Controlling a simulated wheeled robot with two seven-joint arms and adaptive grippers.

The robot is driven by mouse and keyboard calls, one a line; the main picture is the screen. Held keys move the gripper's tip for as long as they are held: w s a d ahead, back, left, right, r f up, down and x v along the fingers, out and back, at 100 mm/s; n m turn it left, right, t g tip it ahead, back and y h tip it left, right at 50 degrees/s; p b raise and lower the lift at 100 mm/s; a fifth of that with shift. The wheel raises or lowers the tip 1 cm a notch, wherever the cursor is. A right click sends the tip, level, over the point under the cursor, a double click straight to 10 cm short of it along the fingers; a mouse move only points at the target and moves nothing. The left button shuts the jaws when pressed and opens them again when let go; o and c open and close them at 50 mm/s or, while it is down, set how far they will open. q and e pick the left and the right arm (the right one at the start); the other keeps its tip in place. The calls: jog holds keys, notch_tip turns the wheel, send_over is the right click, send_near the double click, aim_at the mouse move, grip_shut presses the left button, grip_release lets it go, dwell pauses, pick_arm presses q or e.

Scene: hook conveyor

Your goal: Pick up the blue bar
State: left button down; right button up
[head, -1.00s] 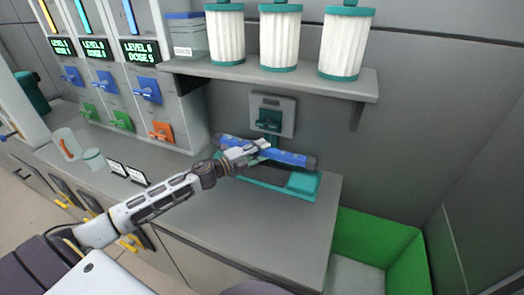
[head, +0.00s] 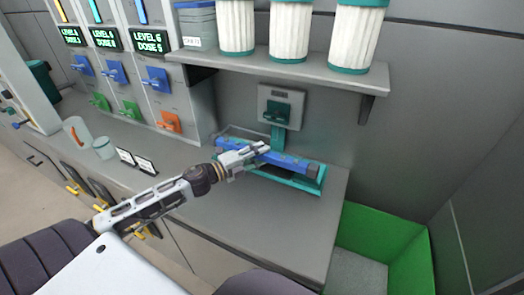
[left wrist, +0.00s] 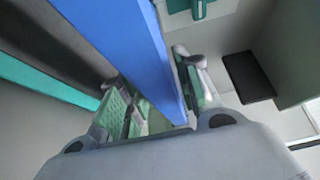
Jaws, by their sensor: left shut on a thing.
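The blue bar (head: 291,162) lies lengthwise over the teal tray (head: 309,187) on the grey counter, below the wall-mounted teal fixture. In the head view my left gripper (head: 262,151) is at the bar's middle. In the left wrist view the blue bar (left wrist: 125,45) runs between the two fingers (left wrist: 155,108), and they are shut on it. The head view does not clearly show whether the bar touches the tray. My right gripper is not in view.
A shelf (head: 282,73) with several white ribbed cylinders hangs above the bar. The teal wall fixture (head: 276,112) is close behind it. A green bin (head: 385,235) stands at the right.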

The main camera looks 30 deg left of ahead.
pick_arm(q)
jog(key=shift+s+d, duration=0.2)
jog(key=shift+s, duration=2.3)
send_near(263, 159)
jog(key=shift+d, duration=1.5)
jog(key=shift+s+p, duration=0.3)
jog(key=shift+p, duration=0.15)
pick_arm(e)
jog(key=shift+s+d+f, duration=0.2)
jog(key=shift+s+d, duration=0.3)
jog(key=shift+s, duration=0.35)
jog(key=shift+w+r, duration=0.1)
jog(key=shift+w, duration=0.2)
pick_arm(q)
jog(key=shift+s, duration=0.1)
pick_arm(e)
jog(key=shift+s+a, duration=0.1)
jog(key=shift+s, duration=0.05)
